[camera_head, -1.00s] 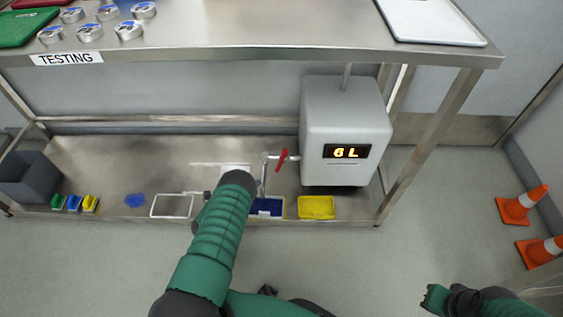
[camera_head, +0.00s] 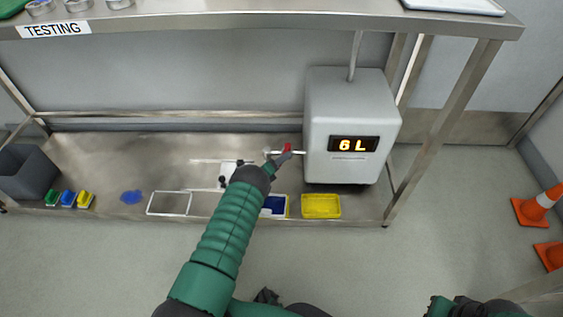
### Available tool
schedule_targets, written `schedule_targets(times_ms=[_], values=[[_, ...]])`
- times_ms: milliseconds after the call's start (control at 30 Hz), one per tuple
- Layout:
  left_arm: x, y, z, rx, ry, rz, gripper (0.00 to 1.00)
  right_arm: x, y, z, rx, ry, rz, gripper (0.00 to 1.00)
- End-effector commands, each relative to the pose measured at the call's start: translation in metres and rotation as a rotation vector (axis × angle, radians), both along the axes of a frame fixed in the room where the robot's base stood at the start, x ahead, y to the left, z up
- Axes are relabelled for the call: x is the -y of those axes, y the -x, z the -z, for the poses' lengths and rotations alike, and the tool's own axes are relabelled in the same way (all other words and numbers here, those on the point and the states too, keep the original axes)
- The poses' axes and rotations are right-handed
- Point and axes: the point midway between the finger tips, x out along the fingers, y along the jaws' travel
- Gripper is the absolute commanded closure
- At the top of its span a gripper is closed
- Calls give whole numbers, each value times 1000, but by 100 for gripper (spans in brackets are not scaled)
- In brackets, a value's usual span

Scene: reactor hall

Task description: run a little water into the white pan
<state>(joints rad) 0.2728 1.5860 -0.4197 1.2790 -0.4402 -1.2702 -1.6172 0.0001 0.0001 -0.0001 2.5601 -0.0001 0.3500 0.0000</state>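A grey-white tank (camera_head: 345,120) with a "6 L" display stands on the lower shelf. A tap with a red handle (camera_head: 287,148) sticks out from its left side. My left gripper (camera_head: 279,160) is at the tap, right by the red handle; whether it touches the handle or is shut cannot be made out. A white thing with dark knobs, seemingly the white pan (camera_head: 228,170), lies on the shelf left of the tap, partly hidden by my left arm. No water stream can be made out. My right gripper (camera_head: 440,306) is at the bottom edge, partly cut off.
A yellow tray (camera_head: 321,206) and a blue tray (camera_head: 273,206) sit at the shelf's front edge. A white rectangular outline (camera_head: 169,203), a blue patch (camera_head: 131,197), small coloured blocks (camera_head: 68,198) and a grey bin (camera_head: 27,173) are left. Orange cones (camera_head: 538,207) stand right.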

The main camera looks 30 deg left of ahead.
Motion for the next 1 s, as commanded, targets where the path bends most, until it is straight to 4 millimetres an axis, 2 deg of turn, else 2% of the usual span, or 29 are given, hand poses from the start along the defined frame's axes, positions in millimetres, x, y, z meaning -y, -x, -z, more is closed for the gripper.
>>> schedule_targets(times_ms=[100, 367, 1000], values=[[0, 0, 0, 0, 0, 0, 65, 0, 0, -1, 0, 0, 0, 100], [0, 1, 0, -1, 0, -1, 99, 0, 0, -1, 0, 0, 0, 100], [-1, 2, 2, -4, 0, -1, 100, 0, 0, 0, 0, 0, 0, 100]])
